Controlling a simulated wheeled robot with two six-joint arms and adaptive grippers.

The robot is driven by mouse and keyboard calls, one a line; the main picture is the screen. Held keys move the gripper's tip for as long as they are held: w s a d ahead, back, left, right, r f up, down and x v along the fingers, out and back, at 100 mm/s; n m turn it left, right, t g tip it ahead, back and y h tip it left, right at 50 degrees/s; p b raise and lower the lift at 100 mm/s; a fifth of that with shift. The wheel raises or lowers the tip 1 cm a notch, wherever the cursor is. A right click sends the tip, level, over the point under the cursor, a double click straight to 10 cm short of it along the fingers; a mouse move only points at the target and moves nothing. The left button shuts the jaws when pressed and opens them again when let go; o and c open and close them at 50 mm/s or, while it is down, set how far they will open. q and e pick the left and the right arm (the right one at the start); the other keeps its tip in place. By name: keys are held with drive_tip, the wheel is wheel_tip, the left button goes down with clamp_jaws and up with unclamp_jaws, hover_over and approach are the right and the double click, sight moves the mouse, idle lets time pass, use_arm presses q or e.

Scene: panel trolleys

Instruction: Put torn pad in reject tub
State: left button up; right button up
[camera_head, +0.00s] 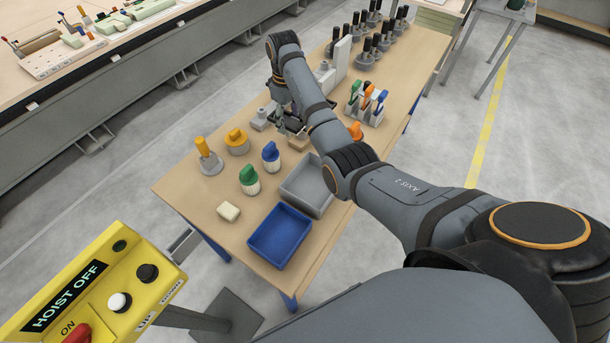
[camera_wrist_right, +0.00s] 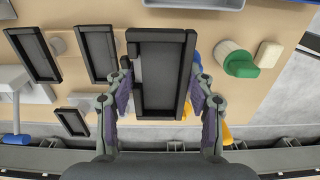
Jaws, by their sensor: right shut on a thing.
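My right gripper (camera_wrist_right: 160,104) is shut on a black rectangular pad (camera_wrist_right: 158,85) with a raised rim; its left edge looks notched near the top. In the head view the right gripper (camera_head: 287,117) is over the middle of the table, partly hidden by its own arm. Other black pads, a left one (camera_wrist_right: 35,55), a middle one (camera_wrist_right: 97,53) and a small one (camera_wrist_right: 73,122), lie on the table. A grey tub (camera_head: 324,210) and a blue tub (camera_head: 252,242) stand at the near end, both looking empty; I cannot tell which is for rejects. My left gripper is out of view.
Green (camera_head: 249,175), blue (camera_head: 270,153) and yellow (camera_head: 236,138) knobs and a cream block (camera_head: 229,211) stand left of the tubs. A rack of coloured-handled tools (camera_head: 367,100) and several black-topped posts (camera_head: 366,50) stand farther back. A yellow hoist panel (camera_head: 100,285) is at lower left.

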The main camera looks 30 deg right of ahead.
sight(294, 129)
drive_tip(key=s, duration=0.1)
drive_tip(key=s+p, duration=0.1)
drive_tip(key=s, duration=0.1)
drive_tip(key=s+p, duration=0.1)
drive_tip(key=shift+s+r, duration=0.25)
drive_tip(key=shift+s, duration=0.1)
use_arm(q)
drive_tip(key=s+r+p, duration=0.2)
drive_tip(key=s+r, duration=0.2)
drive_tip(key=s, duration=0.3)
use_arm(e)
drive_tip(key=s+f+p, duration=0.2)
drive_tip(key=s+f, duration=0.1)
drive_tip(key=f, duration=0.1)
drive_tip(key=s+f+p, duration=0.1)
drive_tip(key=s+f, duration=0.3)
drive_tip(key=s+f+p, duration=0.2)
drive_tip(key=s+f, duration=0.1)
drive_tip(key=f, duration=0.1)
drive_tip(key=shift+s+a+p, duration=0.35)
drive_tip(key=shift+a, duration=0.05)
drive_tip(key=shift+f, duration=0.45)
drive_tip(key=o, duration=1.1)
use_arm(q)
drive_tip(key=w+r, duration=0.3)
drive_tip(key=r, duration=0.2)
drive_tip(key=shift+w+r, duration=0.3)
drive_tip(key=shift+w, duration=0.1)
